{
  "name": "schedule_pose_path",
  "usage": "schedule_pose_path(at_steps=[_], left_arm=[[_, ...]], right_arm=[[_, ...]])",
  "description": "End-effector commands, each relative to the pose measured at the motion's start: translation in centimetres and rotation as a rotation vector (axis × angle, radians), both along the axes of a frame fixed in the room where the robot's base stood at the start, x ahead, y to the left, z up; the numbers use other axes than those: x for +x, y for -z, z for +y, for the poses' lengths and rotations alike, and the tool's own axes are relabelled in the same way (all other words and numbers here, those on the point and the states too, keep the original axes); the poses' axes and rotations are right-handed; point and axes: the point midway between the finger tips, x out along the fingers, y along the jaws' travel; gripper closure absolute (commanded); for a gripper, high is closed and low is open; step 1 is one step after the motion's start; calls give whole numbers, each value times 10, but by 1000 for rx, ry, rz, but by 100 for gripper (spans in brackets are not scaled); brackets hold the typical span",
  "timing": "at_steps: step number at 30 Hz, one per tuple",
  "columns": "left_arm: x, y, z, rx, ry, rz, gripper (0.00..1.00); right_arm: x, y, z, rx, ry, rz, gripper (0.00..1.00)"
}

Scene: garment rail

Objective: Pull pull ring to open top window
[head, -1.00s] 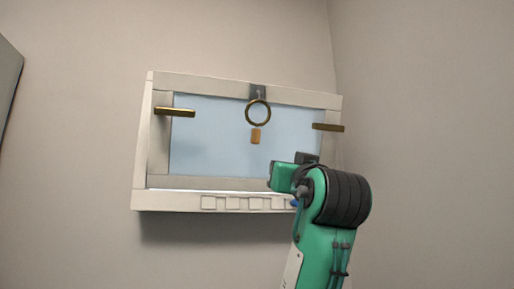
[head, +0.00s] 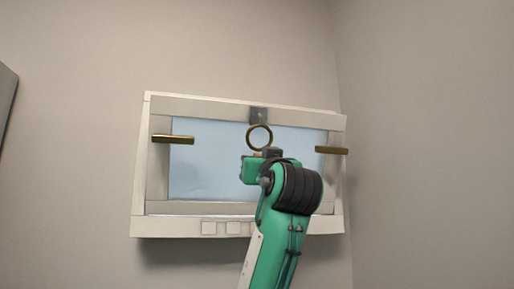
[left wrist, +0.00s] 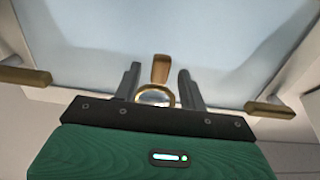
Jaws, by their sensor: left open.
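The top window (head: 205,165) is a pale blue pane in a white frame, high on the wall. It looks shut. A brass pull ring (head: 248,137) hangs from a dark bracket at its top middle. My right gripper is not in view.
Brass bars stick out at the window's left (head: 173,139) and right (head: 331,150) sides. A grey panel edge (head: 6,95) stands at far left. The wall around is bare.

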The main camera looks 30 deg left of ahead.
Motion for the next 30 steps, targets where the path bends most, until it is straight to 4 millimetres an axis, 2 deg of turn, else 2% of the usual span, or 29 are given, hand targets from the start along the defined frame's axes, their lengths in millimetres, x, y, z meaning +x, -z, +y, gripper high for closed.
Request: schedule_pose_path(at_steps=[1,6,18,24,25,30], left_arm=[[4,-6,6,0,-4,3,58],[14,-10,16,-1,-2,2,58],[17,-10,19,0,0,1,58],[17,-10,19,0,0,1,97],[17,-10,19,0,0,1,100],[17,-9,19,0,0,1,100]], right_arm=[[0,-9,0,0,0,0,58],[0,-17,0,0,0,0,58],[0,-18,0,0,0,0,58],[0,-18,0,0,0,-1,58],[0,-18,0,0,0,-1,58],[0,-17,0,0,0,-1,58]])
